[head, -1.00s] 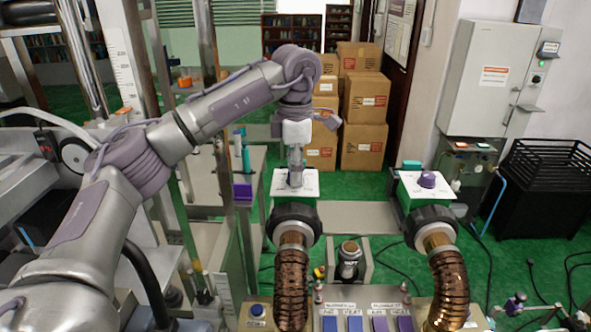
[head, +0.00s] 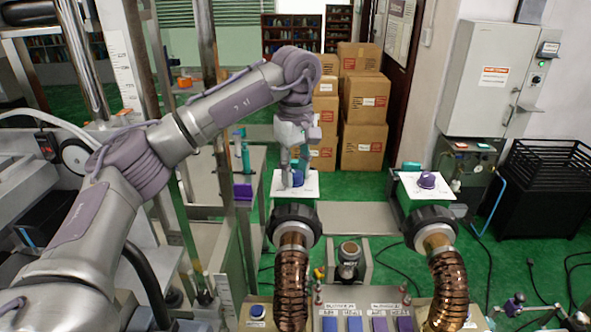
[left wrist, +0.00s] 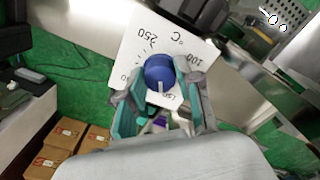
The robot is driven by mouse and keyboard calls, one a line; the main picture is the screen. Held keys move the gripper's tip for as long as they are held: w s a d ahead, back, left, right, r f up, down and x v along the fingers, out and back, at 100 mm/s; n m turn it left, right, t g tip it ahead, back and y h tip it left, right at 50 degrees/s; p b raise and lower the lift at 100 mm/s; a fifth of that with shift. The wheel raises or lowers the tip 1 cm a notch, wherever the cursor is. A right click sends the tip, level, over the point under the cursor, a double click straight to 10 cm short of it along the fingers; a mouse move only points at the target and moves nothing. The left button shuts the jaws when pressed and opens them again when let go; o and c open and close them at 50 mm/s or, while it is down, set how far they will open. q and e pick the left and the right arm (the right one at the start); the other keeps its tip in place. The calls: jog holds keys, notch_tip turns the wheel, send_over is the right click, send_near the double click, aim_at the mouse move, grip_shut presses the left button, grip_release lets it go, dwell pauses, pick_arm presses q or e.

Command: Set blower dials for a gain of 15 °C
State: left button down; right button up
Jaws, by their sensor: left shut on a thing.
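The left blower's blue dial (head: 297,179) sits on a white scale plate (head: 309,191) above the left copper hose. My left gripper (head: 292,178) reaches down from above, its fingers on either side of the dial. In the left wrist view, the fingers (left wrist: 161,105) are shut on the blue dial (left wrist: 159,69). The plate (left wrist: 150,24) there shows 250, 100 and °C. A pale mark on the dial points toward the bottom of that picture. My right gripper is out of view.
A control panel with blue and purple switches (head: 356,324) lies in front, between the copper hoses (head: 292,279). A metal nozzle (head: 348,257) stands between the blowers. Cardboard boxes (head: 364,145) are stacked behind. Loose cables lie at right.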

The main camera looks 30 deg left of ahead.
aim_at(295, 173)
pick_arm(q)
jog(key=m, duration=0.3)
jog(key=shift+m, duration=2.3)
jog(key=shift+r, duration=0.1)
jog(key=c, duration=0.8)
grip_release()
jog(key=shift+o, duration=0.2)
notch_tip(295, 173, up, 12)
